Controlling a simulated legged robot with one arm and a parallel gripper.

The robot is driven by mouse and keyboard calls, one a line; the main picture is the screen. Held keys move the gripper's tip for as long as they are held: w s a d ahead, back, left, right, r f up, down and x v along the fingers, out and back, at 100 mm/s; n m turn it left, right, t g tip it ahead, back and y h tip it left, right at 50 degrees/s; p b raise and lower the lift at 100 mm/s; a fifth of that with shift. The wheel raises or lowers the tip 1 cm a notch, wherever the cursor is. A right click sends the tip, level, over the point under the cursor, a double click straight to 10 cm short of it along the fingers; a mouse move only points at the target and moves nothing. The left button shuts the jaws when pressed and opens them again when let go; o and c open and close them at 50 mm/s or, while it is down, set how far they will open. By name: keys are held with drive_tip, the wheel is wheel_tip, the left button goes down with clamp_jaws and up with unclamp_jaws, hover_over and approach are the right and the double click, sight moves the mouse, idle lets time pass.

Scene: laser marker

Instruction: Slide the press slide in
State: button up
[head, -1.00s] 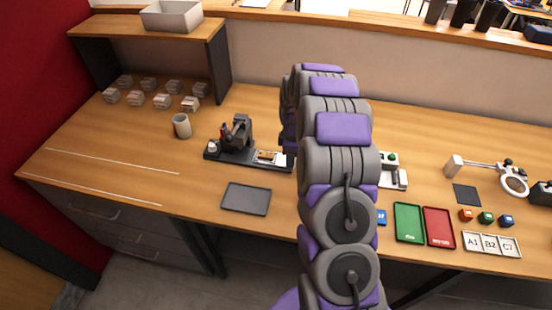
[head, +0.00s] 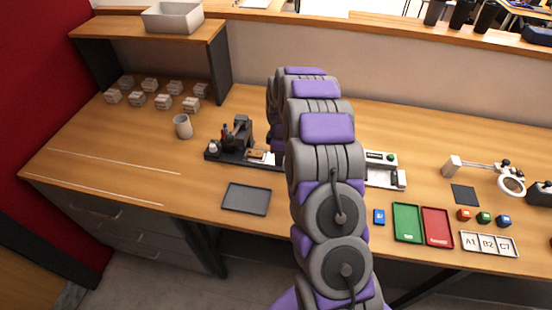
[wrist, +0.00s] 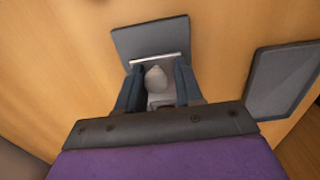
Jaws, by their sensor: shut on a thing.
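The press (head: 241,134) is a dark upright machine on a long black base (head: 222,157), left of my arm in the head view. The press slide, with a small tan piece (head: 257,154) on it, lies on the base just right of the press body. The slide's right end is hidden behind my arm. In the wrist view my gripper (wrist: 156,82) has its two dark fingers on either side of a pale grey rounded knob (wrist: 156,78), apparently the slide's handle, and is shut on it. My arm hides the gripper in the head view.
A dark tray (head: 247,199) lies in front of the press. A grey cup (head: 183,126) stands to its left, with several small boxes behind. Green (head: 407,222) and red (head: 437,226) trays lie right of my arm. The left tabletop is mostly clear.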

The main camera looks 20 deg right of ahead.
sight(272, 161)
drive_tip(key=shift+w+a+f+p, duration=0.15)
drive_tip(key=shift+w+a, duration=0.1)
drive_tip(key=shift+a, duration=0.2)
drive_tip(key=shift+w+a+f+p, duration=0.1)
drive_tip(key=shift+w+a+f, duration=0.1)
drive_tip(key=shift+a, duration=0.25)
drive_tip(key=shift+w+a+f+p, duration=0.15)
drive_tip(key=shift+w+a, duration=0.1)
drive_tip(key=shift+a, duration=0.2)
drive_tip(key=o, duration=0.7)
drive_tip(key=shift+d+f, duration=0.1)
drive_tip(key=shift+s+f, duration=0.1)
drive_tip(key=shift+s, duration=0.05)
drive_tip(key=r, duration=0.2)
drive_tip(key=r+p, duration=0.1)
drive_tip(key=r, duration=0.1)
drive_tip(key=w+r+p, duration=0.1)
drive_tip(key=r, duration=0.1)
drive_tip(key=shift+w+r, duration=0.1)
drive_tip(key=shift+r, duration=0.3)
drive_tip(key=shift+r+p, duration=0.3)
drive_tip(key=shift+r, duration=0.2)
drive_tip(key=shift+r, duration=0.1)
